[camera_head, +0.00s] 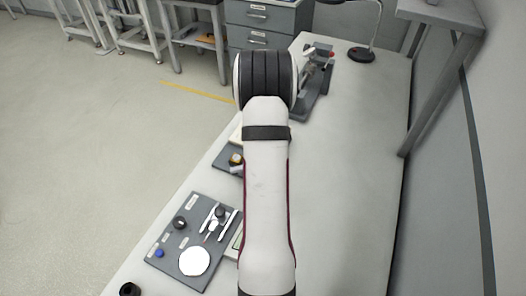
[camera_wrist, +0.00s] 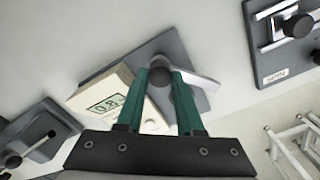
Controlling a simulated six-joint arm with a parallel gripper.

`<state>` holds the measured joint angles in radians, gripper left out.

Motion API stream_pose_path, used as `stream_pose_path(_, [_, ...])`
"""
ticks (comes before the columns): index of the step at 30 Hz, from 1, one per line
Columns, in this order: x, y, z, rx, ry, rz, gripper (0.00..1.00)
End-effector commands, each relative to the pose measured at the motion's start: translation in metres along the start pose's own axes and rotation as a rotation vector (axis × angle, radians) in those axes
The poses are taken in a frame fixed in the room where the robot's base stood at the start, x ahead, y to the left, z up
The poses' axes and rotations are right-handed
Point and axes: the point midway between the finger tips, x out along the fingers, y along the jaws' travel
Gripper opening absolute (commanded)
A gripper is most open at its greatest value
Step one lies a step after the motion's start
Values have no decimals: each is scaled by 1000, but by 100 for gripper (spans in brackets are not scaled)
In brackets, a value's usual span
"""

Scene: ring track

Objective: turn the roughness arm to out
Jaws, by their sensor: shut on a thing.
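In the wrist view, a grey plate (camera_wrist: 183,45) carries a beige unit with a small display (camera_wrist: 106,103), its digits not clearly readable. A pale grey arm (camera_wrist: 203,82) with a dark round knob (camera_wrist: 161,77) lies over the plate and points right. My gripper (camera_wrist: 160,78) has its two green fingers on either side of the knob and is shut on it. The fingers hide part of the arm and of the beige unit. Any label for the arm's positions is hidden or cannot be read. In the head view my arm hides my gripper.
In the wrist view, a dark labelled plate with a knob (camera_wrist: 298,26) is at the upper right and another fixture (camera_wrist: 35,132) at the left. In the head view, a grey board (camera_head: 172,250) lies front left, a fixture (camera_head: 316,88) stands behind, and the bench's right side (camera_head: 350,170) is clear.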

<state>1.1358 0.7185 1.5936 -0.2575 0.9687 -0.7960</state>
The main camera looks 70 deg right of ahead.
Motion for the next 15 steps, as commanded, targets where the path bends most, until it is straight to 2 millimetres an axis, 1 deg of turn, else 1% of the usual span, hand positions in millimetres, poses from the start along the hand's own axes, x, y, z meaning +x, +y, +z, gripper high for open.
stream_pose_path(15, [-1, 0, -1, -486, 3, 1, 0])
